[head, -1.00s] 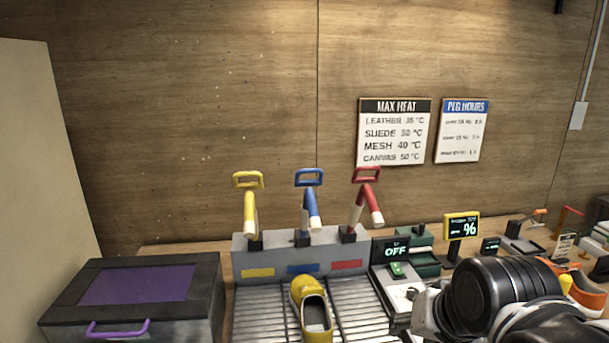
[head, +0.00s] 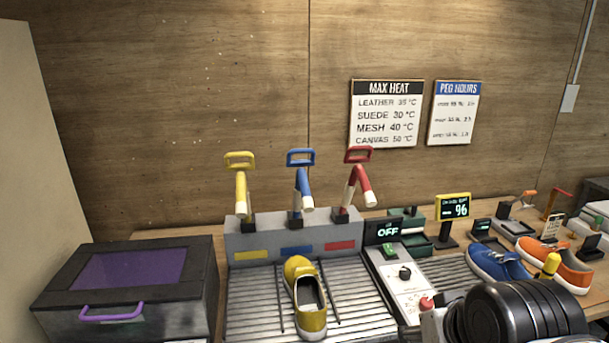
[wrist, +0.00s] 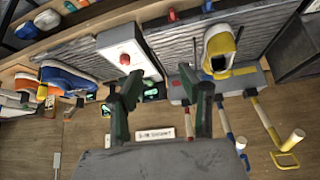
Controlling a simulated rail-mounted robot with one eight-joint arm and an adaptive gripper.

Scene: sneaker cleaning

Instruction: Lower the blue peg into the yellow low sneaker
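The blue peg (head: 302,185) stands raised in the middle of the grey rack, between a yellow peg (head: 241,185) and a red peg (head: 360,180). It has a loop handle on top and a white tip. The yellow low sneaker (head: 307,300) sits on the ribbed conveyor in front of the rack, its opening facing up; it also shows in the wrist view (wrist: 219,42). My gripper (wrist: 160,80) has its two green fingers spread apart with nothing held between them. It is apart from the peg and sneaker. In the head view only my dark arm shows, at lower right.
A dark box with a purple window (head: 130,270) stands left. Right of the conveyor is a control panel (head: 405,280) with an OFF display (head: 387,231). Blue (head: 497,264) and orange (head: 560,268) sneakers sit further right. A yellow-framed display (head: 454,207) stands behind.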

